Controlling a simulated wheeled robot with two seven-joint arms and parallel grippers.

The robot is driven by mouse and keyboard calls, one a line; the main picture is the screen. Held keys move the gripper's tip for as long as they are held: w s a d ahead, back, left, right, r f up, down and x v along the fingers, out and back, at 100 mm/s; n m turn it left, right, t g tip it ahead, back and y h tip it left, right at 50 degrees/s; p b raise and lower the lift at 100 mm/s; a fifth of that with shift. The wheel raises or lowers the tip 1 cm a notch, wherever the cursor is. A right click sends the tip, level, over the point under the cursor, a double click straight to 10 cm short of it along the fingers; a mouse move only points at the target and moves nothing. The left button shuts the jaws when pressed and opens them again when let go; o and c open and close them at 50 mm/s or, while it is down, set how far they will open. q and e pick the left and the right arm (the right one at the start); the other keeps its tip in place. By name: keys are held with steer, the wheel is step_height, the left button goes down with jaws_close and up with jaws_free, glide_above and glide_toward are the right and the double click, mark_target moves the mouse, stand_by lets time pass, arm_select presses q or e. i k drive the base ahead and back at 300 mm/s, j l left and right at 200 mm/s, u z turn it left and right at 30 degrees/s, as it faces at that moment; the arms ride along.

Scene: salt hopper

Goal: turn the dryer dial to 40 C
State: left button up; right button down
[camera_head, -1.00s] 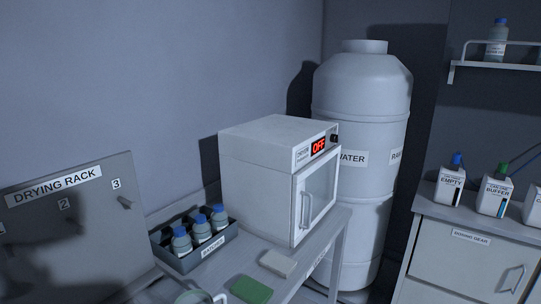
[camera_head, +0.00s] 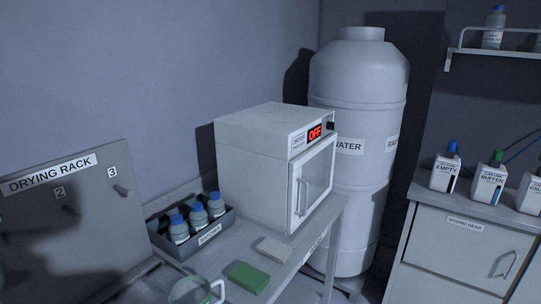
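The dryer (camera_head: 250,175) is a white box on the bench in the middle of the view, with a glass-windowed door and handle on its right-hand face. The door looks closed. A red display (camera_head: 315,133) above the door reads OFF. The dark dial (camera_head: 331,126) sits just right of the display, at the dryer's top right corner; its markings are too small to read. Neither of my grippers shows in this view.
A tray (camera_head: 195,247) with several blue-capped bottles stands left of the dryer. A green block (camera_head: 248,277), a pale block (camera_head: 274,250) and a glass vessel (camera_head: 192,291) lie in front. A large water tank (camera_head: 358,110) stands behind right. A cabinet (camera_head: 462,248) is at right.

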mark_target(330, 126)
steer(key=z, duration=0.2)
steer(key=i+l+z, duration=0.15)
steer(key=i+z, duration=0.6)
steer(key=i+u, duration=0.15)
steer(key=i, duration=0.25)
steer(key=i+l+u, duration=0.15)
steer(key=i, duration=0.25)
steer(key=i+l+u, duration=0.15)
steer(key=i, duration=0.2)
